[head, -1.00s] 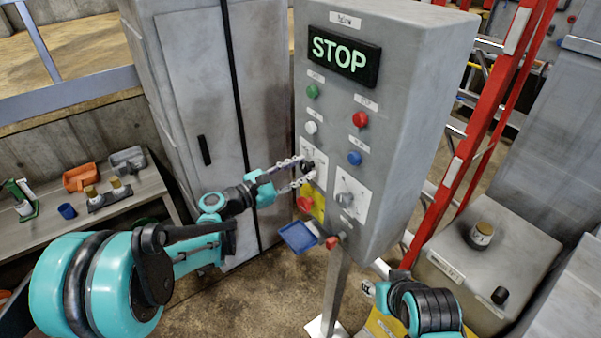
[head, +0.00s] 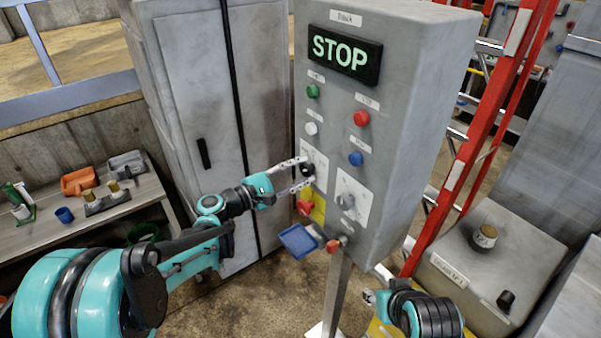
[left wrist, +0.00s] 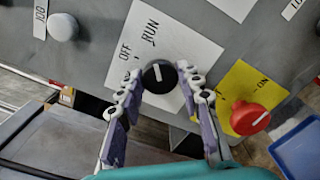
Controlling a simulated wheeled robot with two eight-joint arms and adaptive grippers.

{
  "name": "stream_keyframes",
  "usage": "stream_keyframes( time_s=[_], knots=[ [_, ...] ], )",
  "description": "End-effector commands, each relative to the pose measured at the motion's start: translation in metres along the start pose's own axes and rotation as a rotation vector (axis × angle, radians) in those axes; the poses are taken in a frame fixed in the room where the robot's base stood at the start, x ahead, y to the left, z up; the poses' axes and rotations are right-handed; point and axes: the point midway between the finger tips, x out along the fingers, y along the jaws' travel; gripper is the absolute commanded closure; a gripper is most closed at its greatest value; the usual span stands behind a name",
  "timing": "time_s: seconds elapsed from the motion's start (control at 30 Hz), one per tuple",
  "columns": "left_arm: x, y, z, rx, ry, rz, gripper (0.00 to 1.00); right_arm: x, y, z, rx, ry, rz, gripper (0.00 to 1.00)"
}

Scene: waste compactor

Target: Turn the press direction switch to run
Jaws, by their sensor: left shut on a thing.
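The press direction switch is a black round knob (head: 307,170) on a white plate on the grey control box. In the left wrist view the knob (left wrist: 158,77) has OFF and RUN printed above it, and its white mark points up, roughly toward RUN. My left gripper (head: 302,174) is shut on the knob, one finger on each side; the fingers also show in the left wrist view (left wrist: 160,84). In the head view the fingers partly cover the knob. My right gripper (head: 370,294) is low by the post, mostly hidden by its own wrist.
The lit STOP display (head: 344,54) is at the top of the box. A grey switch (head: 345,201) is to the right. A red ladder (head: 470,140) stands behind.

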Motion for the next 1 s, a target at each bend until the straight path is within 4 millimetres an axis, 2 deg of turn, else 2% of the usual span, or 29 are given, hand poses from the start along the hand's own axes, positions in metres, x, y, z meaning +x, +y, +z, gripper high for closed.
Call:
stream_keyframes(
  time_s=[0.33, 0.37, 0.43, 0.77, 0.87, 1.0],
  knots=[
    [0.000, -0.001, 0.000, 0.004, 0.000, -0.001, 0.94, 0.000, 0.000, 0.000, 0.000, 0.000, 0.000, 0.60],
    [0.000, -0.001, 0.000, 0.004, 0.000, -0.001, 0.62, 0.000, 0.000, 0.000, 0.000, 0.000, 0.000, 0.60],
    [0.000, -0.001, 0.000, 0.004, 0.000, -0.001, 0.44, 0.000, 0.000, 0.000, 0.000, 0.000, 0.000, 0.60],
    [-0.002, 0.000, 0.000, 0.002, 0.000, 0.000, 0.44, 0.000, 0.000, 0.000, 0.000, 0.000, 0.000, 0.60],
    [-0.010, 0.000, -0.001, 0.002, 0.002, 0.001, 0.44, 0.000, 0.000, 0.000, 0.000, 0.000, 0.000, 0.60],
    [-0.036, 0.001, -0.001, 0.002, 0.004, 0.003, 0.44, 0.000, 0.000, 0.000, 0.000, 0.000, 0.000, 0.60]
  ],
)
